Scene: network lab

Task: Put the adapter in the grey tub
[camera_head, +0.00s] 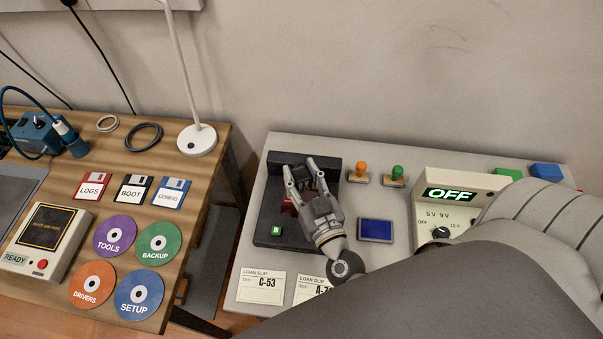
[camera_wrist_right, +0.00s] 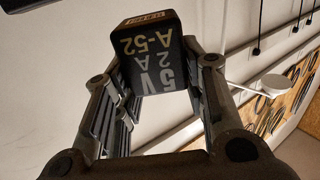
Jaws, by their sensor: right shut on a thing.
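My right gripper (camera_head: 312,172) is shut on the adapter (camera_head: 305,178), a small black block over the dark stand on the right table. In the right wrist view the adapter (camera_wrist_right: 152,55) sits between the two fingers, with pale print reading 5V 2A A-52 and a small label on its end. Whether it touches the stand is hard to tell. My left gripper is not in view. I cannot make out a grey tub in either view.
The dark stand (camera_head: 266,225) has a green button. A power box (camera_head: 465,190) reads OFF. Two stamps, a blue pad (camera_head: 376,230) and loan slips (camera_head: 262,286) lie around. The left wooden table holds floppy disks, discs and a lamp (camera_head: 197,139). A gap separates the tables.

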